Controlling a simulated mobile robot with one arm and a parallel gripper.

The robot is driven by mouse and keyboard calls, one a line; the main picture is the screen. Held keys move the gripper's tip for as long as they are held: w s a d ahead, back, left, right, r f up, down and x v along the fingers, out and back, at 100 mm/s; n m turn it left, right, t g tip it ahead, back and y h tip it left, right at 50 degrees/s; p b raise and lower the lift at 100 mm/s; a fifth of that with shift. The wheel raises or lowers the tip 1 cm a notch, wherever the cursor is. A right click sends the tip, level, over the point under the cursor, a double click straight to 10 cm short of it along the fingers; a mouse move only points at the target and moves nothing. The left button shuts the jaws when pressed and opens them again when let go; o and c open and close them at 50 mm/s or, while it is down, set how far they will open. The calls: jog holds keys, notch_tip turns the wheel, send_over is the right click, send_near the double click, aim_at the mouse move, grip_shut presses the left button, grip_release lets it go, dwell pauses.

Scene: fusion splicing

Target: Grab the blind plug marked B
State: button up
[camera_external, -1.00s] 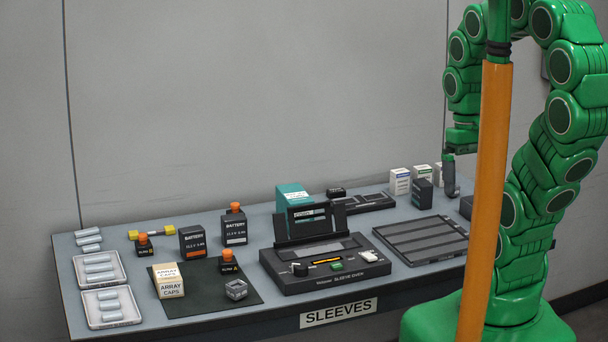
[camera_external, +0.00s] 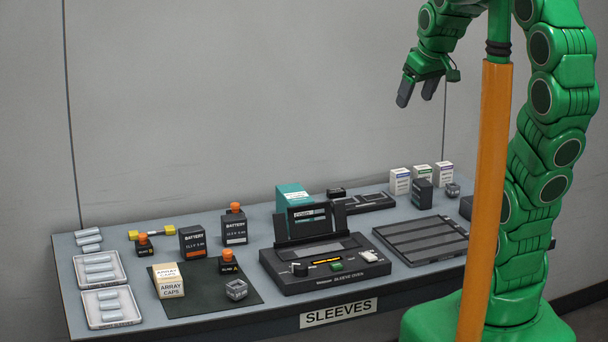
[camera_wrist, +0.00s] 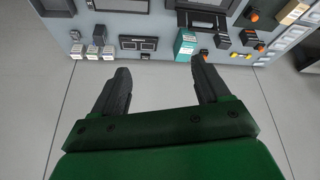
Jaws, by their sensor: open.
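A small black plug with an orange top (camera_external: 143,244) stands at the left of the bench, in front of the yellow-ended bar; its small label appears to read B. A similar orange-topped plug (camera_external: 228,262), whose label appears to end in A, stands on the dark mat. Another orange top (camera_external: 235,207) shows at the rear battery, its label not visible. My gripper (camera_external: 417,94) is open and empty, high above the right rear of the bench, far from the plugs. In the wrist view my gripper's fingers (camera_wrist: 160,68) are apart with nothing between them.
The sleeve oven (camera_external: 325,270) with its raised lid stands mid-bench, a teal box (camera_external: 293,196) behind it. Batteries (camera_external: 193,242), an array caps box (camera_external: 168,282) and the yellow-ended bar (camera_external: 155,233) crowd around the plugs. White trays (camera_external: 108,322) hold the left edge.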

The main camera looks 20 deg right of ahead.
jog(key=w+r+n+t, duration=0.3)
jog(key=w+r+t, duration=0.2)
jog(key=w+r, duration=1.15)
jog(key=w+a+f+n+g+y, duration=0.15)
jog(key=w+a+f, duration=0.25)
jog(key=w+f, duration=0.4)
jog(key=w+a+f+n+g, duration=0.15)
jog(key=w+a+f, duration=0.35)
jog(key=w, duration=0.5)
jog(key=w+a+f+n+g+y, duration=0.1)
jog(key=w+a+f+n, duration=0.1)
jog(key=w+a+f, duration=0.3)
jog(key=w+a+f+n+y, duration=0.1)
jog(key=a+f, duration=0.1)
jog(key=f, duration=0.5)
jog(key=n+g+y, duration=0.8)
send_near(142, 234)
jog(key=shift+w+f, duration=0.1)
jog(key=shift+w, duration=0.05)
jog(key=shift+x, duration=2.55)
jog(key=shift+s+x, duration=0.1)
jog(key=shift+x, duration=0.7)
jog(key=shift+s+x, duration=0.15)
jog(key=shift+x, duration=0.65)
jog(key=shift+f+x, duration=0.2)
jog(key=shift+x, duration=0.75)
jog(key=shift+d, duration=0.1)
